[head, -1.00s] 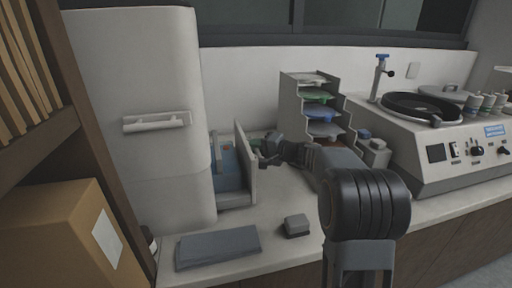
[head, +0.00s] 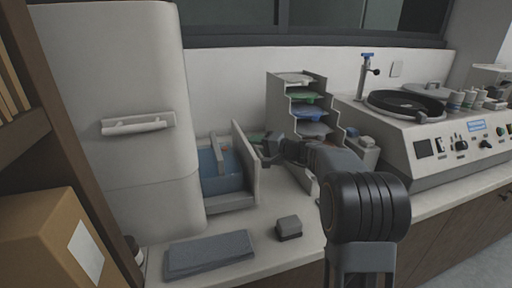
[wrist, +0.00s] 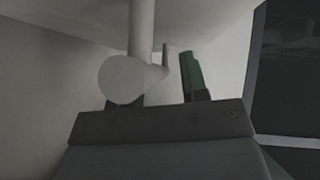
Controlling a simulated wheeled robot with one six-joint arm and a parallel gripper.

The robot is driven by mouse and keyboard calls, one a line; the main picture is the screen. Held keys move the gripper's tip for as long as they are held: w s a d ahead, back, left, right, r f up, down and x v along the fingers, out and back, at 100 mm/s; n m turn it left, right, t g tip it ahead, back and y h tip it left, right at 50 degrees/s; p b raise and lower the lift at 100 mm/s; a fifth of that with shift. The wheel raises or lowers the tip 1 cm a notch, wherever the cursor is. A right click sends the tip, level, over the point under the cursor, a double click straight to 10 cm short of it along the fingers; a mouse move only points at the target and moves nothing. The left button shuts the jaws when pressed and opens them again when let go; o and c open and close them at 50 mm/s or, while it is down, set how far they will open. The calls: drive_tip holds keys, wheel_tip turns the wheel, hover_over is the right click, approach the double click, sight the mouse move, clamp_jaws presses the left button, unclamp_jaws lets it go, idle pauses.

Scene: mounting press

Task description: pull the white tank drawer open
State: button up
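The white tank (head: 120,75) stands at the left of the counter, with a white bar handle (head: 138,125) on its upper front. Its drawer (head: 244,165) sticks out to the right low down, showing a blue inside. My gripper (head: 268,150) is at the outer face of the drawer front; its fingers are small and partly hidden in the head view. In the wrist view a pale drawer handle (wrist: 130,80) with a rounded end lies at my gripper, beside a green-faced finger (wrist: 192,75). The other finger is mostly hidden behind the handle.
A stepped rack of coloured trays (head: 300,100) stands behind my arm. A polishing machine (head: 440,140) is at right, a cardboard box (head: 45,245) at lower left.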

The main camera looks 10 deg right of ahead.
drive_tip(key=v, duration=1.4)
drive_tip(key=shift+a, duration=0.15)
